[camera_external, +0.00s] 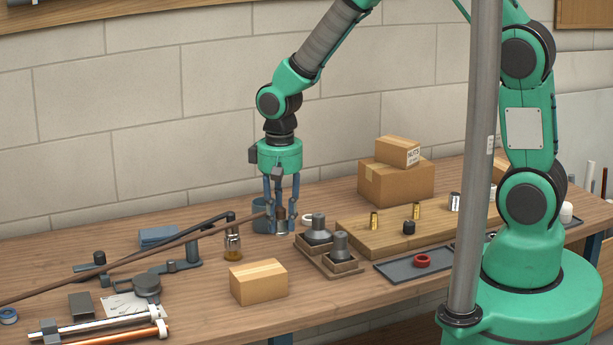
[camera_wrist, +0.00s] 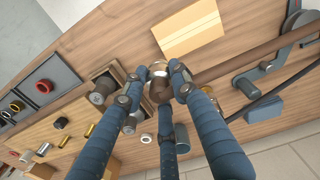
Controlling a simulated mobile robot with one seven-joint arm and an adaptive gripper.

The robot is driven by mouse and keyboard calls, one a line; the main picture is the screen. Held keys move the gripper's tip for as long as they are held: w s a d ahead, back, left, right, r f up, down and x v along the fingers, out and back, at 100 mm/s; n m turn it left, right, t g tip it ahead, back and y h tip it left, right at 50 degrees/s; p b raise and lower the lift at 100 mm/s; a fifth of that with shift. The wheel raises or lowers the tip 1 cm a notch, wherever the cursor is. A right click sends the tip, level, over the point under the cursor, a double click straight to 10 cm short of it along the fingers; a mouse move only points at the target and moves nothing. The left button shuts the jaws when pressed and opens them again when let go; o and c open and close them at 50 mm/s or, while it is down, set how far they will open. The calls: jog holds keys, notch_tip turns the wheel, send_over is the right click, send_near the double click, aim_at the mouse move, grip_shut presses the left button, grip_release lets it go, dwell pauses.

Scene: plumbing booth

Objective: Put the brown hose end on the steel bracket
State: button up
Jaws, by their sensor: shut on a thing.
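The brown hose (camera_external: 130,257) runs from the left edge of the external view up to my gripper (camera_external: 281,215). In the wrist view the hose (camera_wrist: 235,63) comes in from the right and ends between my blue fingers (camera_wrist: 158,90). My gripper points down and is shut on the hose end, low over the table; the fingers partly hide it. A blue-grey metal bracket (camera_external: 184,259) stands to the left of my gripper, apart from it; it also shows in the wrist view (camera_wrist: 256,74). I cannot tell surely whether this is the steel bracket.
A glass bottle with amber liquid (camera_external: 233,246) stands left of my gripper. A blue cup (camera_external: 260,213) is close behind it. Grey fittings on wooden blocks (camera_external: 340,247) stand to the right, and a small cardboard box (camera_external: 258,282) in front. A black hose (camera_external: 190,232) crosses near the bracket.

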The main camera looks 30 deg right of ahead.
jog(key=s+a+f+n+p, duration=0.2)
jog(key=a+n, duration=1)
jog(key=a, duration=2.5)
jog(key=f, duration=0.3)
jog(key=f+p, duration=0.1)
jog(key=shift+s+d+f, duration=0.15)
jog(key=shift+s+d, duration=0.05)
jog(key=shift+d, duration=0.05)
send_over(81, 302)
jog(key=shift+f, duration=0.75)
